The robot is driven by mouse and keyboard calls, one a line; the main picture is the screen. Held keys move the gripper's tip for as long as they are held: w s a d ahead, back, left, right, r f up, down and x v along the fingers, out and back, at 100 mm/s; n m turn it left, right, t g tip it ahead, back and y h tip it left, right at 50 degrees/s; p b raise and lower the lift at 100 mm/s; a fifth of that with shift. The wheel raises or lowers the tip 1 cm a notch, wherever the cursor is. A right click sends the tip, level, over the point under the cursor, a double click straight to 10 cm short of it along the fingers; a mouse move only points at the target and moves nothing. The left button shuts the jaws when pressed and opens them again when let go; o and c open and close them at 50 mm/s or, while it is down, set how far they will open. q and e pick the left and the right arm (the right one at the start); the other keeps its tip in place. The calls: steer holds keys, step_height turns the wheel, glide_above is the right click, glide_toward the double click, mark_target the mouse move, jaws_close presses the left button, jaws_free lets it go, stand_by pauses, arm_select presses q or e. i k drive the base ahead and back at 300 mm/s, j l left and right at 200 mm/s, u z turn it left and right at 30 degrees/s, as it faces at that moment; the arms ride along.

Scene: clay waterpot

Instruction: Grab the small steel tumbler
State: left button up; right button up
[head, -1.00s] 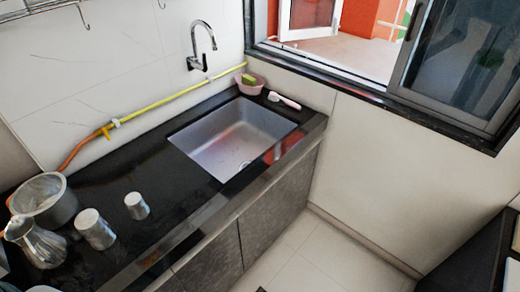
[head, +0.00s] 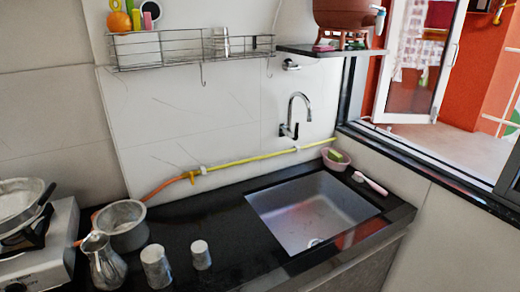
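Two steel tumblers stand on the black counter at the lower left, both seemingly upside down. The smaller steel tumbler (head: 201,255) is on the right, and the larger steel tumbler (head: 156,267) is just left of it, with a small gap between them. Another steel tumbler (head: 221,42) stands in the wire rack on the wall. Neither of my grippers is in view.
A steel jug (head: 103,262) and a steel pot (head: 121,226) stand left of the tumblers, beside a stove (head: 45,255). The sink (head: 310,212) is to the right, below a tap (head: 297,115). The wire rack (head: 180,50) and a shelf (head: 330,50) with a clay pot (head: 345,13) are above. Bare counter lies between the tumblers and the sink.

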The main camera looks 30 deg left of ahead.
mark_target(202, 261)
steer(key=u, duration=1.6)
steer(key=k+l, duration=0.15)
steer(key=l, duration=0.2)
